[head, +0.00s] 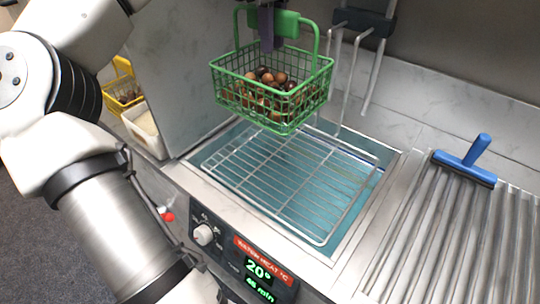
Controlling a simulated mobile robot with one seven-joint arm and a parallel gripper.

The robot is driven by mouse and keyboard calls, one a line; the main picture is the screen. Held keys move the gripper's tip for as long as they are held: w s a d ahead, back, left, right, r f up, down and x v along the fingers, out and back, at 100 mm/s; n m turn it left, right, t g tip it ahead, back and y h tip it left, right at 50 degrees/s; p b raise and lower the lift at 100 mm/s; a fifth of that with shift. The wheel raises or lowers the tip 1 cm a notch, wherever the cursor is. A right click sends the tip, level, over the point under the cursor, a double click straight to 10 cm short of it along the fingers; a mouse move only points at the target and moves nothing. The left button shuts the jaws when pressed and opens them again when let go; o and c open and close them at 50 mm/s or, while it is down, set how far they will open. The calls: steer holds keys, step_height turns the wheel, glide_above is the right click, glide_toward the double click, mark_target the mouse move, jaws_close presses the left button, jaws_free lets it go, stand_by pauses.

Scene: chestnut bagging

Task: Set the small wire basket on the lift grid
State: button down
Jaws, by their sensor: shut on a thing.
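The small wire basket (272,99) is green and holds several brown chestnuts (262,82). It hangs upright in the head view, above the back left part of the lift grid. My gripper (270,32) is at the top edge of the view, shut on the basket's green handle grip. The lift grid (290,182) is a wire rack over the blue-green water of a bath set in the steel counter. The basket hides the grid's back left area. Whether its bottom touches the grid I cannot tell; it looks raised.
A grey hanger with bent rods (347,75) stands behind the basket. A blue squeegee (466,167) lies on the ribbed drainer (455,240) at right. A yellow basket (121,92) and white bin (143,128) are at left. A control panel (238,245) is in front.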

steer(key=shift+w+a, duration=0.1)
steer(key=shift+a, duration=0.2)
steer(key=shift+a+f, duration=0.15)
steer(key=shift+f, duration=0.1)
step_height(320, 180, down, 19)
steer(key=shift+f, duration=0.15)
steer(key=shift+f, duration=0.15)
steer(key=c, duration=1.4)
jaws_free()
step_height(320, 180, up, 12)
steer(key=shift+r, duration=0.2)
